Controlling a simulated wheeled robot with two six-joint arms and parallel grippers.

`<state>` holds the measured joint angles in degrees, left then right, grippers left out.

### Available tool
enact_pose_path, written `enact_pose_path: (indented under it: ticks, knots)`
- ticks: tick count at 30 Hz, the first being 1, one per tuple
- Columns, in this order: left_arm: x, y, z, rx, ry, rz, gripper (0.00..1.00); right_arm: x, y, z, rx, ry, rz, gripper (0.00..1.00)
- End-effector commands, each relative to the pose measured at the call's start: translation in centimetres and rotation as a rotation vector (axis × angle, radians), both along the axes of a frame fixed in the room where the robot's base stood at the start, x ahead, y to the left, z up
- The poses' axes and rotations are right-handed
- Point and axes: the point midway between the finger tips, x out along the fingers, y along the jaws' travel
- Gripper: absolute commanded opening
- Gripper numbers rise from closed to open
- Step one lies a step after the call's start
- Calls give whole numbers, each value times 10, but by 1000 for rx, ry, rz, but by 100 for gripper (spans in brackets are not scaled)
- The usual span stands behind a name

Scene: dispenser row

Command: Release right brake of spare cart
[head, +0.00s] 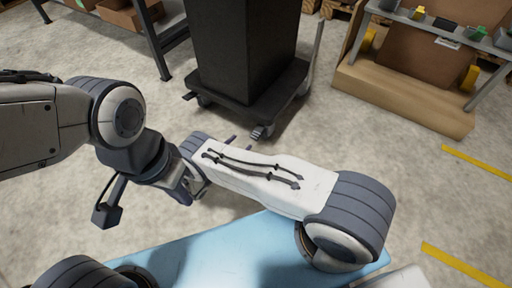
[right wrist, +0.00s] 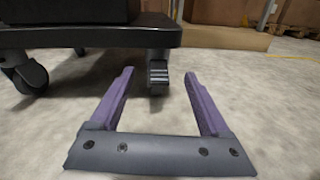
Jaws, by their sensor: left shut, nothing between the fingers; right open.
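The spare cart is a black cart with a tall dark box (head: 243,45) on a low deck (head: 285,100). Its right front caster carries a grey ribbed brake pedal (head: 259,131). In the right wrist view the pedal (right wrist: 158,73) shows above a dark wheel, under the deck corner. My right gripper (right wrist: 158,82) is open and empty, its purple fingers framing the pedal left and right with gaps. The head view shows only its fingertips (head: 242,141) behind my white forearm, just in front of the caster. My left gripper (head: 184,194) is shut and empty, left of that forearm, partly hidden.
The cart's left front caster (head: 204,100) has a pedal sticking out. A metal rack (head: 165,35) with boxes stands back left. A bench (head: 455,35) with small coloured parts stands right, above a wooden plinth (head: 400,98). Yellow lines (head: 478,162) mark bare floor at the right.

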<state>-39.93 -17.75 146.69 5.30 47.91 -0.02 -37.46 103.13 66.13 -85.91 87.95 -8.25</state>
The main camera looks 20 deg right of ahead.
Motion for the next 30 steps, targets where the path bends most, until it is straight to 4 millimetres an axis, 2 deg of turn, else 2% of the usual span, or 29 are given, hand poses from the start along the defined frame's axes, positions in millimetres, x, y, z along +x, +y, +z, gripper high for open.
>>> enact_pose_path:
  ticks: [1, 3, 6, 11, 21, 30]
  knots:
    - [0, 0, -17, 0, 0, 0, 0, -2, -3, -27, -24, 3, 23, 80]
    - [0, 0, -23, 0, 0, 0, 0, -4, -4, -41, -45, 4, 50, 80]
    - [0, 0, -26, -1, -1, 0, 0, -4, -7, -50, -61, 5, 69, 80]
    - [0, 0, -31, -1, -1, 0, 0, 6, -20, -51, -65, 5, 71, 80]
    - [0, 0, -53, -1, -1, 0, 0, 43, -69, -52, -64, 6, 69, 80]
    - [0, 0, -61, 0, 0, 0, 0, 59, -88, -50, -65, 7, 73, 80]
